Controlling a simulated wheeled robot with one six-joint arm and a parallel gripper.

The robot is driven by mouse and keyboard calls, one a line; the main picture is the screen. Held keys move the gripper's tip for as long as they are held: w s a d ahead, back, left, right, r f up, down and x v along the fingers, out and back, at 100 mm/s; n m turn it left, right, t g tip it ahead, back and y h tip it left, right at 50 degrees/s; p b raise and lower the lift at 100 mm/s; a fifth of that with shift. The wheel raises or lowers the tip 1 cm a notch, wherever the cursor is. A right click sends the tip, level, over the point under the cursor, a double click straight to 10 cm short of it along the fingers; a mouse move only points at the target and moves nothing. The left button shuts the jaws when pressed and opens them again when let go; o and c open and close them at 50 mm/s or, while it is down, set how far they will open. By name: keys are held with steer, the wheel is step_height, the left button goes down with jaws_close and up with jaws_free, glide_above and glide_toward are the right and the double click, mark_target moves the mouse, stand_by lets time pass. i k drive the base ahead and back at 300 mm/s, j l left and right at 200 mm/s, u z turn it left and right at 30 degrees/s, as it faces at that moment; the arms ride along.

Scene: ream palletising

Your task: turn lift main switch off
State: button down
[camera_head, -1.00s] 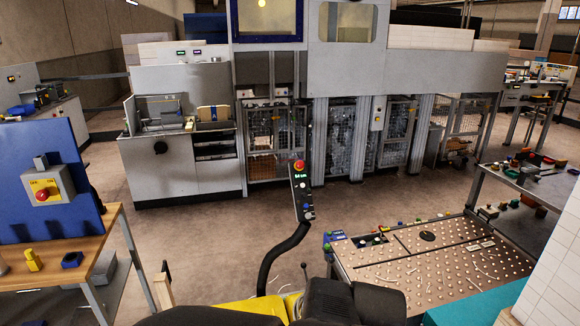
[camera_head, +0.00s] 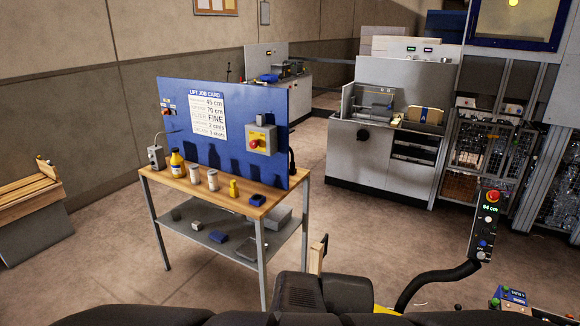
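A grey box with a yellow plate and a red knob (camera_head: 254,143) is mounted on the right part of a blue upright board (camera_head: 222,150). It looks like a main switch; the knob's position is too small to tell. A white lift job card (camera_head: 209,117) is fixed on the board to its left. A small red-and-white device (camera_head: 168,111) sits at the board's left edge. A control pendant (camera_head: 485,228) with a red mushroom button and a green "64 cm" display stands on a black curved arm at the right. My gripper is not in view.
The board stands on a wooden-topped bench (camera_head: 215,193) holding bottles, jars and small blocks, with a lower shelf (camera_head: 225,240). A grey machine (camera_head: 385,155) stands behind to the right. A wooden-topped stand (camera_head: 25,195) is at far left. Floor between bench and machine is clear.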

mark_target(254, 144)
steer(key=u, duration=0.6)
steer(key=i, duration=1.35)
